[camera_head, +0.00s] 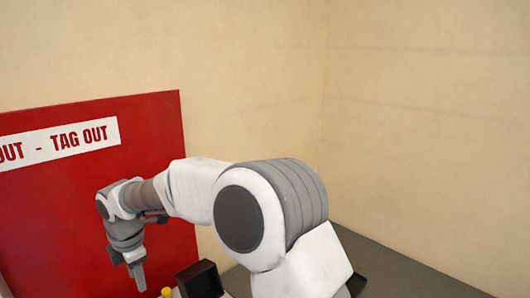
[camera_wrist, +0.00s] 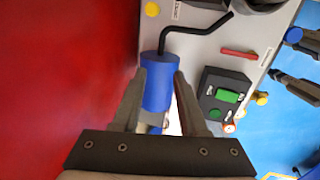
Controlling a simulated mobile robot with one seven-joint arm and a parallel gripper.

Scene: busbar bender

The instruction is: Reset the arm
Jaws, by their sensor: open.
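My arm reaches left across the head view, bent at the elbow, with my gripper (camera_head: 138,278) pointing down in front of the red board. In the wrist view my gripper (camera_wrist: 160,78) is open, its two fingers apart. A blue cylinder (camera_wrist: 158,92) with a bent black rod (camera_wrist: 192,30) shows between and beyond the fingers. I cannot tell whether the fingers touch it.
A red lock-out board (camera_head: 60,210) stands at the left. A black box (camera_head: 200,280) and a yellow knob (camera_head: 167,292) are below the arm. A grey panel (camera_wrist: 205,55) carries a black box with green buttons (camera_wrist: 228,96) and a red bar (camera_wrist: 238,54). Dark tools (camera_wrist: 297,86) lie on blue.

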